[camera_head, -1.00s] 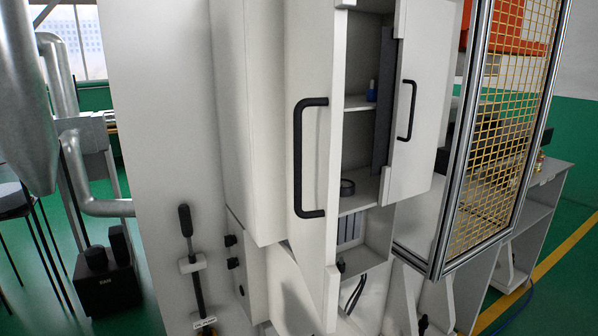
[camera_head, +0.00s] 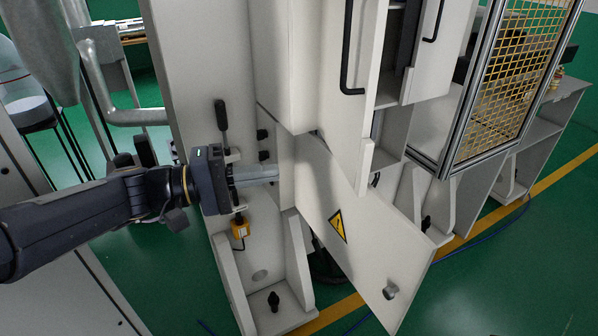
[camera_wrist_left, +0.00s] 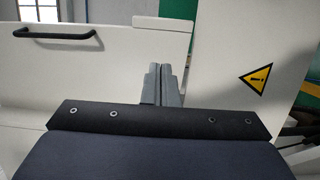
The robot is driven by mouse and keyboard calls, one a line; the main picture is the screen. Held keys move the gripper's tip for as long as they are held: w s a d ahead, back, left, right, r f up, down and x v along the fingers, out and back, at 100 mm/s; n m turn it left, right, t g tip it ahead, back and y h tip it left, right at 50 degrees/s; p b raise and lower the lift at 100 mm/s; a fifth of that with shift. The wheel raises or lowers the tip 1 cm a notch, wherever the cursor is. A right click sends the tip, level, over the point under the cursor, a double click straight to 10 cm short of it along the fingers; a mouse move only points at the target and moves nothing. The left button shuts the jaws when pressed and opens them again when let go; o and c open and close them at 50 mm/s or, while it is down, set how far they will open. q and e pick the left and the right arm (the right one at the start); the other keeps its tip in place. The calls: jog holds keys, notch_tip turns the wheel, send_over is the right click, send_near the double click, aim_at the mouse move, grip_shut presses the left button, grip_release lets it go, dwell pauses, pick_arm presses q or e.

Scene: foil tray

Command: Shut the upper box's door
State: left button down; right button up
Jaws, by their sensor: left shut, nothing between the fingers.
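The upper box (camera_head: 280,60) is a white cabinet, cut off by the top of the head view. Its near door (camera_head: 368,110) has a black bar handle (camera_head: 347,60) and stands open, with the shelved interior showing beyond its edge. A second door (camera_head: 440,60) with a black handle stands open to the right. My left gripper (camera_head: 275,174) is shut and empty, below the box and left of the near door. In the left wrist view its fingers (camera_wrist_left: 161,82) are together, between a handled white panel (camera_wrist_left: 80,70) and a warning-sign panel (camera_wrist_left: 240,60). Contact is unclear. My right gripper is out of view.
A lower white door with a yellow warning triangle (camera_head: 338,225) hangs open below the upper box. A mesh guard (camera_head: 515,80) stands at right. A black lever (camera_head: 222,115) sits on the column at left. Green floor is free at lower right.

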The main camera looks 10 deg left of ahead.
aim_at(355, 162)
pick_arm(q)
jog(key=p+x, duration=0.3)
jog(key=x, duration=1)
jog(key=shift+d, duration=0.15)
